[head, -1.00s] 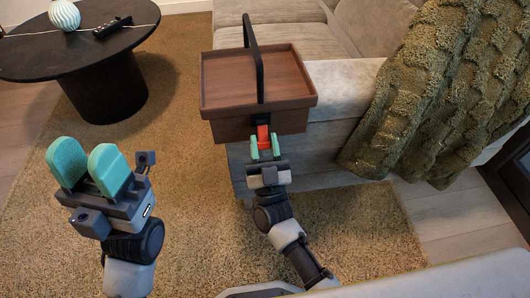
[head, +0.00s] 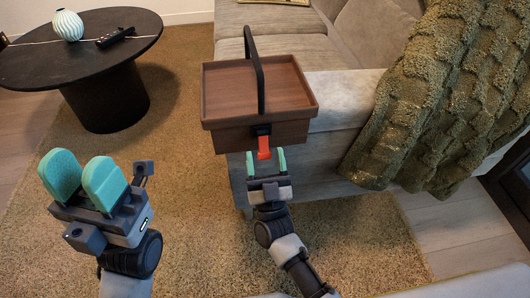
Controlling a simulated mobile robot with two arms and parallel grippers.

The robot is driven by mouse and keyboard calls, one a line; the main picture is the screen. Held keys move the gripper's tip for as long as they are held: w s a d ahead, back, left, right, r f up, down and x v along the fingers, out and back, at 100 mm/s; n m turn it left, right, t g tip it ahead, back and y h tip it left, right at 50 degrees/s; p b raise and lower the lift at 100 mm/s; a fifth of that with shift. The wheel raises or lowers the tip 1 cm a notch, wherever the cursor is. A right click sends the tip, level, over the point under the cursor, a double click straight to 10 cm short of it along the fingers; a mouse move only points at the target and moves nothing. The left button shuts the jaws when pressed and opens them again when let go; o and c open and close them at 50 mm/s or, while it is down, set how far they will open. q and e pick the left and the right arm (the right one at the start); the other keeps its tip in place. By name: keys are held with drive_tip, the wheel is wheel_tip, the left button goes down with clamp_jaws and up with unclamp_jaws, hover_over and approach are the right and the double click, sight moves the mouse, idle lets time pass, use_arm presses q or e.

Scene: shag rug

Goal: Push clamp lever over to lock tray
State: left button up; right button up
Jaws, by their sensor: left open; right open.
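The brown wooden tray (head: 232,90) with a tall black handle (head: 254,62) sits on the sofa's armrest. Its clamp, a black mount (head: 261,131) with a red lever (head: 264,147), is on the tray's front side. The lever hangs down from the mount. My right gripper (head: 266,160) is open just below the lever, its green fingertips pointing up at it, with a small gap that I cannot judge exactly. My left gripper (head: 82,179) is open and empty over the rug at the left, well away from the tray.
A grey sofa (head: 335,98) stands under and behind the tray, with a green throw (head: 420,110) over its right part. A round black table (head: 90,55) holding a striped vase (head: 67,25) and a black remote (head: 116,37) stands upper left. The shag rug (head: 180,200) between is clear.

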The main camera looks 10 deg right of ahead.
drive_tip(key=p+v, duration=0.1)
drive_tip(key=v, duration=0.8)
drive_tip(key=shift+s, duration=0.35)
drive_tip(key=shift+f, duration=0.1)
